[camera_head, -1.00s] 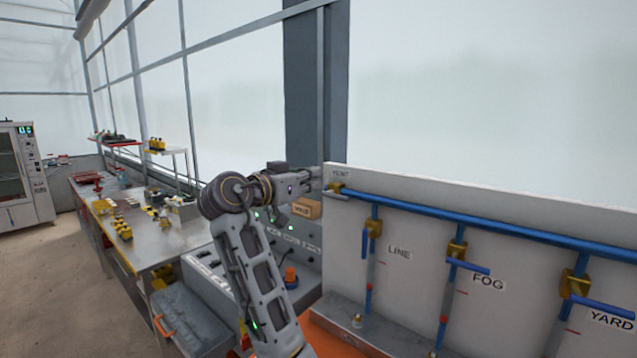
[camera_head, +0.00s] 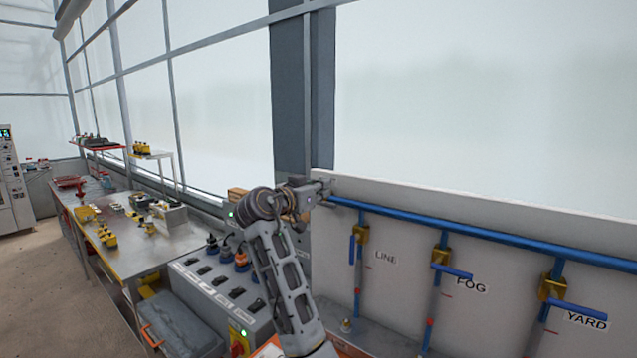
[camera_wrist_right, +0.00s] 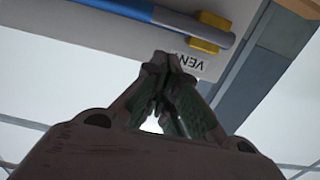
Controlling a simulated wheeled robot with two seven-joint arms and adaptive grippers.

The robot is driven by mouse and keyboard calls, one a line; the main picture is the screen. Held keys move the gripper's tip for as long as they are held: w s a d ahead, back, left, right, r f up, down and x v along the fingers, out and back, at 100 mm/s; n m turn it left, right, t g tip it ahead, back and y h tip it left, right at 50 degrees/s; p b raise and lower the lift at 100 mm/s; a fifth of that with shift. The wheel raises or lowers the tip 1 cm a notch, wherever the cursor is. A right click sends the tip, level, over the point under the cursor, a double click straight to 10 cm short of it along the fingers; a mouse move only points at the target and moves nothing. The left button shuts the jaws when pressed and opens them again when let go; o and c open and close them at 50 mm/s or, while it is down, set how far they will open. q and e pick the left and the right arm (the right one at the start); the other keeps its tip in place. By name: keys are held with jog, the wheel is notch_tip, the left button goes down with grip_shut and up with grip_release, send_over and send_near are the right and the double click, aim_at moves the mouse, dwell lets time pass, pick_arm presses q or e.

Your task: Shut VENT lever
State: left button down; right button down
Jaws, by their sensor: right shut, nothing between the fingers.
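My right gripper (camera_head: 325,188) is at the upper left corner of the white valve panel (camera_head: 345,270), in front of the VENT spot. Its fingers are shut and empty; the tips also show in the right wrist view (camera_wrist_right: 160,62). There, the white VENT label (camera_wrist_right: 198,66) lies just beyond the fingertips. A yellow valve body (camera_wrist_right: 203,47) sits beside the label on the blue pipe (camera_wrist_right: 135,8). I cannot clearly tell the VENT lever from the pipe. In the head view the gripper hides the VENT label and valve. My left gripper is not in view.
The LINE valve (camera_head: 361,234), FOG valve (camera_head: 441,256) and YARD valve (camera_head: 551,287) stand along the panel to the right; the FOG and YARD handles stick out sideways. A grey switch box (camera_head: 225,293) stands left of my arm, with a metal workbench (camera_head: 165,240) beyond it.

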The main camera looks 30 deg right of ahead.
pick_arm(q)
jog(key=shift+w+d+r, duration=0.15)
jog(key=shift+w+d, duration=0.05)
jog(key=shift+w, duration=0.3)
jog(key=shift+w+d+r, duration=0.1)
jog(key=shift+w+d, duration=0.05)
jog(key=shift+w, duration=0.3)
pick_arm(e)
jog(key=shift+w+d+f, duration=0.1)
jog(key=shift+f, duration=0.85)
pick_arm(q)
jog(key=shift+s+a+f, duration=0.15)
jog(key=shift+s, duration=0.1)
pick_arm(e)
jog(key=shift+d, duration=0.15)
